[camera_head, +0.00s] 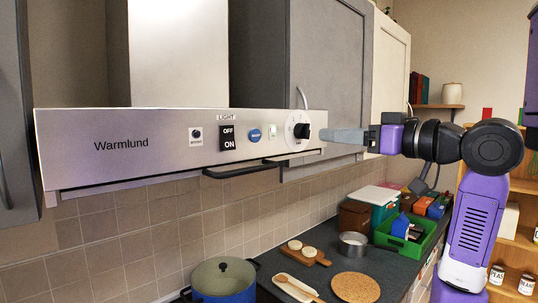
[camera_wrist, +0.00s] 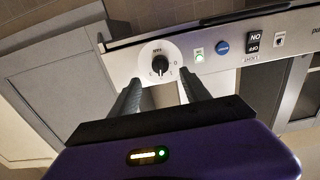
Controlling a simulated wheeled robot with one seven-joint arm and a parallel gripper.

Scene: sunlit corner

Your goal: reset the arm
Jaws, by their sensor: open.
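My gripper (camera_head: 325,136) is at the right end of the range hood, just in front of its black knob (camera_head: 302,131). In the wrist view my gripper (camera_wrist: 158,88) has its two grey fingers spread apart with nothing between them. The knob (camera_wrist: 160,61) on its white dial lies just beyond the fingertips there. In the head view the fingertips overlap the knob's side closely; I cannot tell whether they touch it. My purple arm reaches in from the right.
The hood (camera_head: 110,147) carries a LIGHT switch (camera_head: 228,137), a blue button (camera_head: 255,135) and a handle (camera_head: 240,170) below. Grey cabinets (camera_head: 335,60) stand behind. The counter below holds a blue pot (camera_head: 224,286), a cork mat (camera_head: 355,287), a saucepan (camera_head: 353,245) and a green crate (camera_head: 425,240).

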